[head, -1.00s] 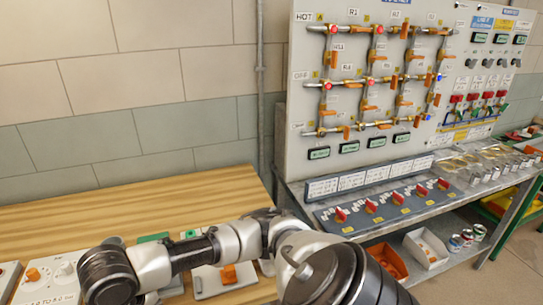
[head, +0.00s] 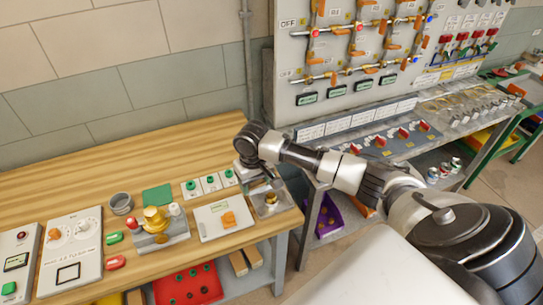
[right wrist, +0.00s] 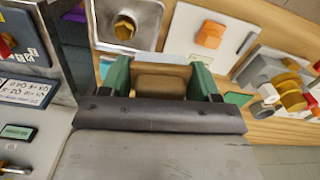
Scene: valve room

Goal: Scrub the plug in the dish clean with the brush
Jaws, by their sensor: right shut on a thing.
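The plug (head: 271,198) is a small brass piece in a square metal dish (head: 286,206) at the bench's right end. In the right wrist view the plug (right wrist: 124,27) has a hexagonal top and lies inside the dish (right wrist: 102,40). My right gripper (head: 268,181) is just behind the dish in the head view. Its green fingers (right wrist: 160,78) are shut on the brush (right wrist: 160,84), a tan block with a pale edge. The brush looks apart from the plug. In the head view the brush is hard to make out. My left gripper is not in view.
A white plate with an orange knob (head: 229,219) lies left of the dish. Further left are a brass valve fixture (head: 157,222), a green pad (head: 158,196) and a grey cup (head: 121,203). A valve panel (head: 350,50) stands behind on the right.

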